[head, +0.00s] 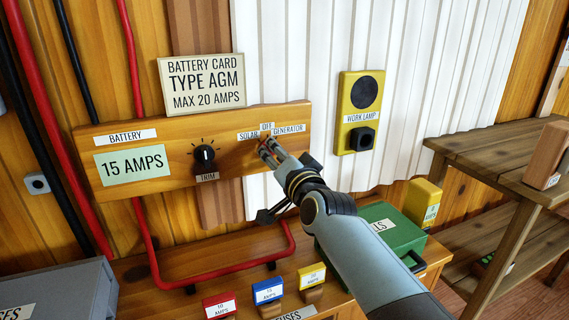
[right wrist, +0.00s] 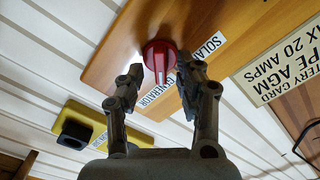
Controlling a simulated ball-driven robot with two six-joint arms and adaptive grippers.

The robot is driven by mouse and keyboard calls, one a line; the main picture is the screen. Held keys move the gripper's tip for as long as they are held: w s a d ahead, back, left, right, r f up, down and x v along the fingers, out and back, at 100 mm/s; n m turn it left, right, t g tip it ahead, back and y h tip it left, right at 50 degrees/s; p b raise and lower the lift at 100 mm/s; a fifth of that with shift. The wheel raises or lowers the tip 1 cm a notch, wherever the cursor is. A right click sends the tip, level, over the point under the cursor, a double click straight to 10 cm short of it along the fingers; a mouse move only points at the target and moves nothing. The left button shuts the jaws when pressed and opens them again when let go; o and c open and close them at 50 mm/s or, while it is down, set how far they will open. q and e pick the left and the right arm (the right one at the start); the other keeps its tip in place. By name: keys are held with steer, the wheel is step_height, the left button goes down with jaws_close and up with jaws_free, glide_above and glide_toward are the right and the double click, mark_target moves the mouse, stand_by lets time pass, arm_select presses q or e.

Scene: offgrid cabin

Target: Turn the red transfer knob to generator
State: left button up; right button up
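The red transfer knob (right wrist: 158,56) shows in the right wrist view on the wooden panel (right wrist: 112,62), between the SOLAR label (right wrist: 207,46) and the GENERATOR label (right wrist: 157,94). A pale mark on the knob's face points down in that picture, between these two labels. In the head view the knob is mostly hidden by my right gripper (head: 267,149), under the OFF label (head: 267,127). My right gripper (right wrist: 158,72) is open, with one fingertip on each side of the knob; I cannot tell whether they touch it. My left gripper is not in view.
A black trim knob (head: 204,155) sits left on the same panel. A yellow work lamp switch (head: 360,112) is to the right. Below, a bench carries colored fuse blocks (head: 267,290), a red cable (head: 215,275) and a green box (head: 390,232).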

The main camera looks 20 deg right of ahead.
steer(key=s, duration=1.1)
steer(key=shift+s+d, duration=0.2)
